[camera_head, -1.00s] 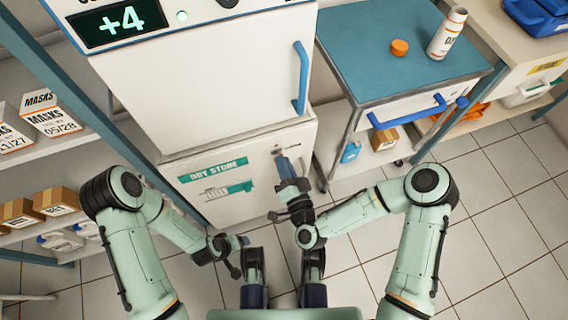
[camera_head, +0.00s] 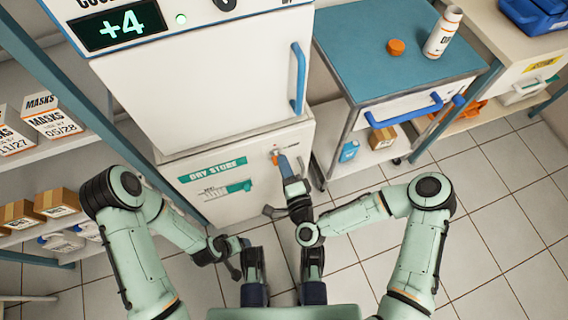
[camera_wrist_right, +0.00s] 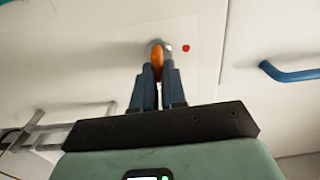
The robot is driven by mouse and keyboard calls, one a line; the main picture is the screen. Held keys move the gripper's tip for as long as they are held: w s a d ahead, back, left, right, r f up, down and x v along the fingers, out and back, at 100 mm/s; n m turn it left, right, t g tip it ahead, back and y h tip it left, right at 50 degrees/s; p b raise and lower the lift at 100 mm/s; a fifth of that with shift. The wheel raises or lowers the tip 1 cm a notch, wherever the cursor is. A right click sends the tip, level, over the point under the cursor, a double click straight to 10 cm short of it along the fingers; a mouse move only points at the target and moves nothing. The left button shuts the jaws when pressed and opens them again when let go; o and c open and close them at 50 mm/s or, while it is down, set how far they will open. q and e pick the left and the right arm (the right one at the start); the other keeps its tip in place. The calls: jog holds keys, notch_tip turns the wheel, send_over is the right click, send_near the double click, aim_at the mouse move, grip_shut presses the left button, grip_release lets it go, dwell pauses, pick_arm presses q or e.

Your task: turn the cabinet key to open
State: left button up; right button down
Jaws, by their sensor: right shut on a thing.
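The cabinet is the white lower compartment marked "DRY STORE" (camera_head: 212,170), and its door looks closed. The orange key (camera_wrist_right: 157,58) sits in a round lock at the door's upper right, with a red dot beside it. In the head view the key is mostly hidden by my right gripper (camera_head: 285,161). In the wrist view my right gripper (camera_wrist_right: 158,82) is shut on the key, its two blue fingers either side of it. My left gripper (camera_head: 243,242) hangs low in front of the cabinet, away from the door; its jaw gap is too small to judge.
A teal bar (camera_head: 239,187) is on the door below the label. A blue handle (camera_head: 298,78) is on the upper door. A blue-topped cart (camera_head: 350,45) stands close on the right, a shelf (camera_head: 80,135) on the left. The tiled floor at the right is clear.

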dwell(0.4)
jog(key=c, duration=1.2)
grip_release()
jog(key=shift+s, duration=0.1)
pick_arm(q)
jog(key=s+d+r+g+h+p, duration=0.1)
jog(key=s+d+r+g+p, duration=0.1)
jog(key=s+d+r+p, duration=0.1)
jog(key=shift+s+r+p, duration=0.85)
jog(key=shift+s+r, duration=0.45)
jog(key=shift+s, duration=0.6)
pick_arm(e)
jog(key=shift+v, duration=6.6)
pick_arm(q)
jog(key=shift+d, duration=0.1)
